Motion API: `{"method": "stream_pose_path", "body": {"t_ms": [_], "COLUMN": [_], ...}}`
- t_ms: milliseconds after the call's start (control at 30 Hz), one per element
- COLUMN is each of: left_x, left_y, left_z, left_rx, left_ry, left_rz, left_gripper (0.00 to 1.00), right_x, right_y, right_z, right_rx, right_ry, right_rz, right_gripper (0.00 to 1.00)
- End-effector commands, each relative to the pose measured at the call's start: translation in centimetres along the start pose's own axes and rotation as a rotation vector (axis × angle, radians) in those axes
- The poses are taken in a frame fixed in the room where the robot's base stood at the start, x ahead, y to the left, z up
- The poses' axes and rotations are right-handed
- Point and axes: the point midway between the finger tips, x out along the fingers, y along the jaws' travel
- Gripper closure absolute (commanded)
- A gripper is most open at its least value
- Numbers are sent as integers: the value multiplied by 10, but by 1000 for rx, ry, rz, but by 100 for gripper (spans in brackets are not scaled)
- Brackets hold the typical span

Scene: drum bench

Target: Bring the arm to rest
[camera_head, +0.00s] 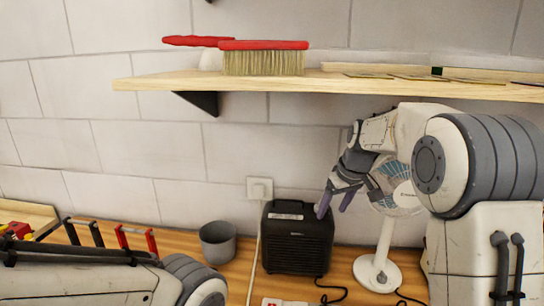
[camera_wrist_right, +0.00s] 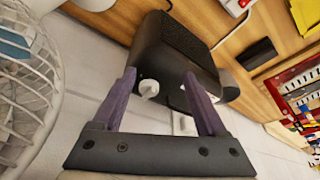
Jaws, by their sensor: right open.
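My right gripper (camera_head: 334,204) is open, with its purple fingers pointing down beside the upper right of a black box-shaped appliance (camera_head: 297,238). In the right wrist view the two fingers of the gripper (camera_wrist_right: 160,78) are spread with nothing held between them. The appliance (camera_wrist_right: 178,48) lies beyond them, and its pale round knob (camera_wrist_right: 148,89) shows between the fingers. I cannot tell whether a finger touches the appliance. My left arm crosses the lower left of the head view, but its gripper is out of sight.
A white fan (camera_head: 381,268) stands right of the appliance, behind my right arm. A grey cup (camera_head: 218,242) stands to its left. A wooden shelf (camera_head: 150,84) above holds a red-handled brush (camera_head: 264,60). A wall socket (camera_head: 260,189) and cables are near the appliance.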

Motion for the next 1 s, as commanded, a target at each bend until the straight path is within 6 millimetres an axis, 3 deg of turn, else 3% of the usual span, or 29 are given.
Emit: {"method": "stream_pose_path", "body": {"t_ms": [33, 300, 667, 800, 1000], "left_x": [0, 0, 0, 0, 0], "left_y": [0, 0, 0, 0, 0], "left_z": [0, 0, 0, 0, 0], "left_rx": [0, 0, 0, 0, 0], "left_ry": [0, 0, 0, 0, 0], "left_rz": [0, 0, 0, 0, 0], "left_gripper": [50, 50, 50, 50, 50], "right_x": [6, 36, 51, 38, 14], "right_y": [-10, -52, -94, -137, -201], "right_z": [22, 133, 245, 240, 254], "right_rx": [35, 212, 332, 211, 14], "right_ry": [-19, -74, -104, -130, -192], "right_rz": [11, 77, 111, 60, -18], "right_gripper": [25, 25, 25, 25, 25]}}
